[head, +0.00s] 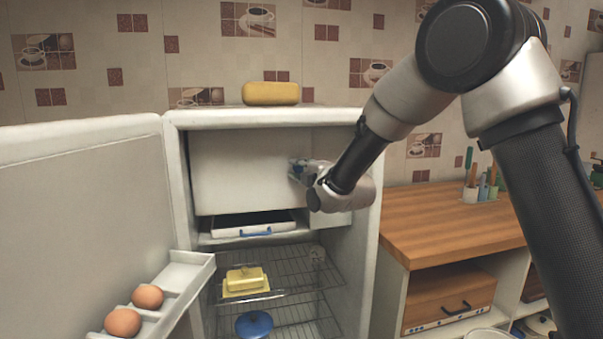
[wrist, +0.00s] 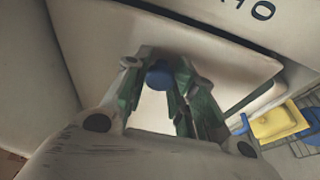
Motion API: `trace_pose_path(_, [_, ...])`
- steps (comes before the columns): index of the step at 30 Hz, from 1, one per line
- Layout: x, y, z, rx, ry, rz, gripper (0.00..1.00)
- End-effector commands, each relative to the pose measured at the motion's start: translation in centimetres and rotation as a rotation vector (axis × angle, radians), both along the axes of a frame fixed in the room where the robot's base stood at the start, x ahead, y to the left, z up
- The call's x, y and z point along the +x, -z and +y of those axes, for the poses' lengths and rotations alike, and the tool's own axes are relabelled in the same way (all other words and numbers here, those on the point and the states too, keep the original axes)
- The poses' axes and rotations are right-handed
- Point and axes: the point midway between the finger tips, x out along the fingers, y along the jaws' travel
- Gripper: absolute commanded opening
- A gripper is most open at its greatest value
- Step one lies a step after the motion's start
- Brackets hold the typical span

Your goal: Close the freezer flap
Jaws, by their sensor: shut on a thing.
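The freezer flap (head: 245,170) is a plain white panel across the top compartment of the open fridge in the head view. In the wrist view the flap (wrist: 215,50) lies close in front of my gripper, with a dark gap along its far edge. My gripper (head: 300,172) is at the flap's right part. In the wrist view the green-grey fingers of my gripper (wrist: 165,80) are closed around a small blue knob (wrist: 160,74) at the flap. My wrist hides the flap's lower right part in the head view. I cannot tell exactly how far the flap stands open.
The fridge door (head: 80,210) stands open at the left, with eggs (head: 123,322) in its rack. A blue-handled tray (head: 250,228) sits below the flap. A butter dish (head: 245,282) stands on a wire shelf. A wooden counter (head: 450,222) is at the right.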

Motion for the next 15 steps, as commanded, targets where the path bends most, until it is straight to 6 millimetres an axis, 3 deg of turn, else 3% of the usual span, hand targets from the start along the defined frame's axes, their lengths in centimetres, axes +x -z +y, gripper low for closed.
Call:
trace_pose_path(3, [1.07, 0.06, 0.02, -0.001, 0.002, 0.001, 0.00])
trace_pose_path(11, [1.20, -0.04, -0.01, 0.001, 0.002, 0.000, 0.00])
trace_pose_path(12, [1.20, -0.05, -0.02, 0.001, 0.003, 0.000, 0.33])
trace_pose_path(15, [1.19, -0.05, -0.02, 0.001, 0.003, 0.000, 0.49])
